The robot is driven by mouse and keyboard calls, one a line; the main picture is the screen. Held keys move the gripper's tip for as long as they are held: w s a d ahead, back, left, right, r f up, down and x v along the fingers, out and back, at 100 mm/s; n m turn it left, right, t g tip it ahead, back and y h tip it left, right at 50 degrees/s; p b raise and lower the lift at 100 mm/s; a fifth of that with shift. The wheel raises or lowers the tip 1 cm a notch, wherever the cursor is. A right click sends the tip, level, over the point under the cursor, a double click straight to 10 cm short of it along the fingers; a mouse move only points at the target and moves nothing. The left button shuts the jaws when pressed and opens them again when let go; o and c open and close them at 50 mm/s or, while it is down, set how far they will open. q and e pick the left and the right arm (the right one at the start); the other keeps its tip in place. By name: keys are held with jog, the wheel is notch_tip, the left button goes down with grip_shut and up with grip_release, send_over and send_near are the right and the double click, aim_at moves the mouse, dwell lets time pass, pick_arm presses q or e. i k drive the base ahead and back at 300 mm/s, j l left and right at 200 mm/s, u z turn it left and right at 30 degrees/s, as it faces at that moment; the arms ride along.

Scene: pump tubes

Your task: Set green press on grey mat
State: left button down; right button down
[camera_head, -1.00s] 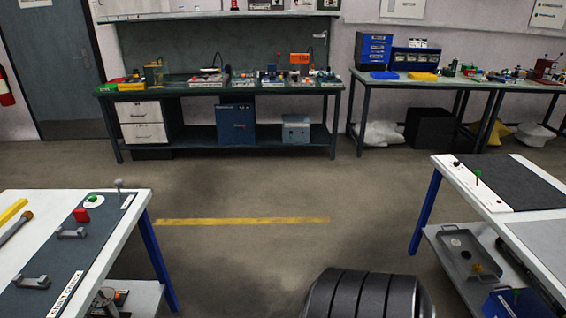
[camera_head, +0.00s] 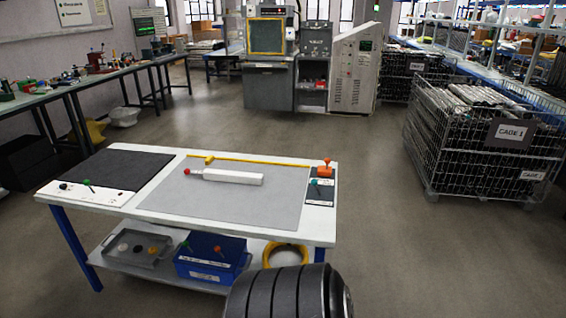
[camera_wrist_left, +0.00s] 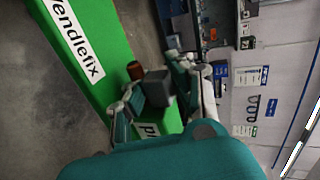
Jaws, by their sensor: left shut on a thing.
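The green press (camera_wrist_left: 95,55) fills the left of the left wrist view, a long green body with a white label reading "endlefix". My left gripper (camera_wrist_left: 160,88) is shut, with a grey block (camera_wrist_left: 157,87) of the press between its teal fingers; a brown knob shows beside it. Part of the press is hidden behind the fingers and wrist. The press does not show in the head view. The grey mat (camera_head: 250,207) lies on the white table (camera_head: 165,190); a white bar with a red end (camera_head: 230,176) lies on its back part. My right gripper is not in view.
A darker mat (camera_head: 125,166) lies at the table's left end, small knobs in front. An orange-handled piece (camera_head: 325,168) stands at the right end. The front of the grey mat is bare. A wire cage (camera_head: 480,140) stands right, with open floor between.

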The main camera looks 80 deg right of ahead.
aim_at(221, 203)
jog(key=l+z, duration=0.15)
jog(key=z, duration=0.25)
jog(key=l+z, duration=0.1)
jog(key=z, duration=0.35)
jog(key=i+l+z, duration=0.1)
jog(key=z, duration=0.3)
jog(key=i+z, duration=0.1)
jog(key=z, duration=0.3)
jog(key=i+l+z, duration=0.1)
jog(key=z, duration=0.3)
jog(key=i+l+z, duration=0.15)
jog(key=i+z, duration=0.75)
jog(key=i+j, duration=0.1)
jog(key=i, duration=0.15)
